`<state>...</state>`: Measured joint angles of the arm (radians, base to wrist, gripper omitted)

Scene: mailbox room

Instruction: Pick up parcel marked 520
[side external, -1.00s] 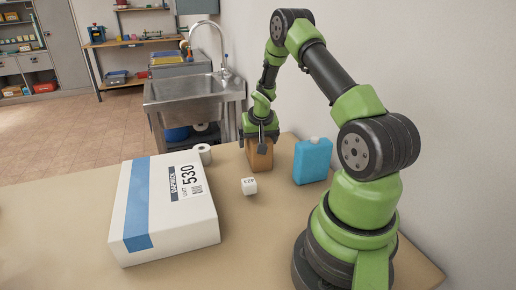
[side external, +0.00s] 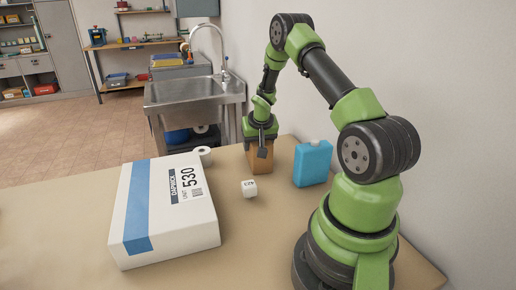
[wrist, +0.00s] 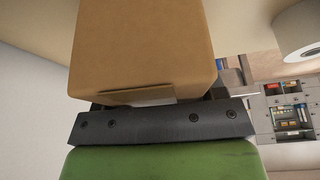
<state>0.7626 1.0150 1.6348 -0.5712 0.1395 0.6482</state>
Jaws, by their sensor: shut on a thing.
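My gripper (side external: 261,141) is at the far edge of the table, pointing down, with its jaws shut on a small brown box (side external: 262,160). In the wrist view the brown box (wrist: 145,45) fills the space above the dark gripper bar. No number can be read on its visible sides. I cannot tell whether it touches the table. A large white parcel (side external: 145,240) with a blue stripe lies flat on the left. Its label reads 530, not 520.
A blue bottle-like container (side external: 312,164) stands close to the right of the brown box. A white roll (side external: 204,154) stands to its left, near the table (side external: 60,210) edge. A wall is at the right and a sink (side external: 195,95) lies beyond.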

